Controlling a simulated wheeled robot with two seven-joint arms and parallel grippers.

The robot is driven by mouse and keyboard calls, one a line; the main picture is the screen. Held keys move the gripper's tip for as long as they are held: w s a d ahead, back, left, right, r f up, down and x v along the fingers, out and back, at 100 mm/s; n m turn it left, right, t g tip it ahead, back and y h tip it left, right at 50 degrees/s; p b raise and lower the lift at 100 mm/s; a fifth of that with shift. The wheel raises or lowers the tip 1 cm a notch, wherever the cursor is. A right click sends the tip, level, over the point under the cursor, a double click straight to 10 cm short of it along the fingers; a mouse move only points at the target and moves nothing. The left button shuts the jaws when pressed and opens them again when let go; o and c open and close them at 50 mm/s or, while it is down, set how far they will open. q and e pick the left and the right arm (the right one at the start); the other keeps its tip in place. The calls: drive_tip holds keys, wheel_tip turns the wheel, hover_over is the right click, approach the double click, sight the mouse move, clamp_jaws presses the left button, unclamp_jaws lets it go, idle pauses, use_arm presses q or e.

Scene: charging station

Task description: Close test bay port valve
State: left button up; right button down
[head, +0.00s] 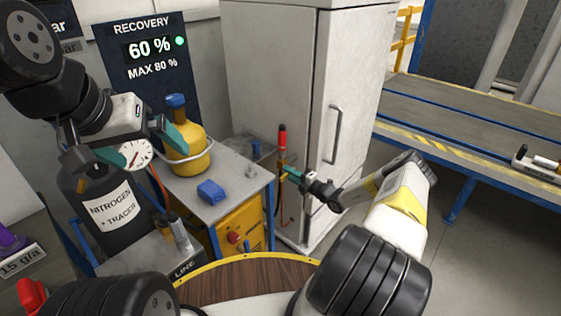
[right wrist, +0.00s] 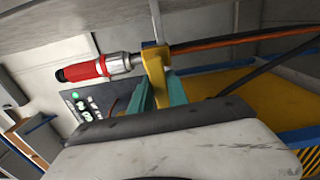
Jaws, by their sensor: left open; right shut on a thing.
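My right gripper (head: 287,172) is shut on a yellow block (right wrist: 154,58) with a red-capped metal fitting (right wrist: 85,70). The fitting (head: 282,137) stands upright beside the grey cabinet (head: 270,85) in the head view. An orange hose (right wrist: 240,40) runs from the block's other side in the right wrist view. My left gripper (head: 145,150) is open at the left, close to the pressure gauge (head: 137,154) and left of the yellow cylinder (head: 188,150). I cannot tell which part is the test bay port valve.
A blue block (head: 211,192) lies on the grey-topped cart (head: 228,178). A black nitrogen cylinder (head: 85,190) stands left of it. A round wooden top (head: 250,280) is in front. A conveyor (head: 460,120) is at the right, with clear floor before it.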

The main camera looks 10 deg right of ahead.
drive_tip(key=shift+d+m, duration=0.1)
drive_tip(key=shift+m, duration=0.2)
idle(0.4)
drive_tip(key=c, duration=1.3)
unclamp_jaws()
drive_tip(key=v, duration=0.7)
drive_tip(key=shift+s+d, duration=0.25)
drive_tip(key=shift+s, duration=0.05)
drive_tip(key=shift+r, duration=0.1)
